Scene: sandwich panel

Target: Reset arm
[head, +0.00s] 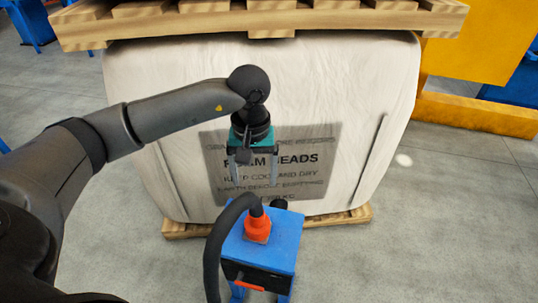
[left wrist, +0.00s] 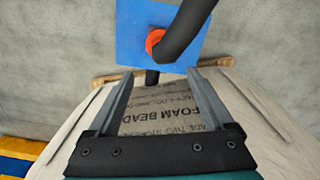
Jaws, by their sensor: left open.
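My left arm comes in from the left in the head view. My left gripper (head: 254,182) points down in front of a large white sack, with its two fingers apart and nothing between them. The left wrist view shows the same open gripper (left wrist: 158,82), with the sack's dark printed label behind the fingers. Below the gripper stands a blue box (head: 272,243) with an orange plug (head: 257,227) and a thick black hose (head: 220,240) on its top. The plug also shows in the left wrist view (left wrist: 154,41), beyond the fingertips. My right gripper is in neither view.
The white sack (head: 330,90) labelled foam beads stands on a wooden pallet (head: 350,217), with another pallet (head: 380,22) on top. A yellow structure (head: 480,60) is at the right. Grey floor (head: 440,220) is clear at the right.

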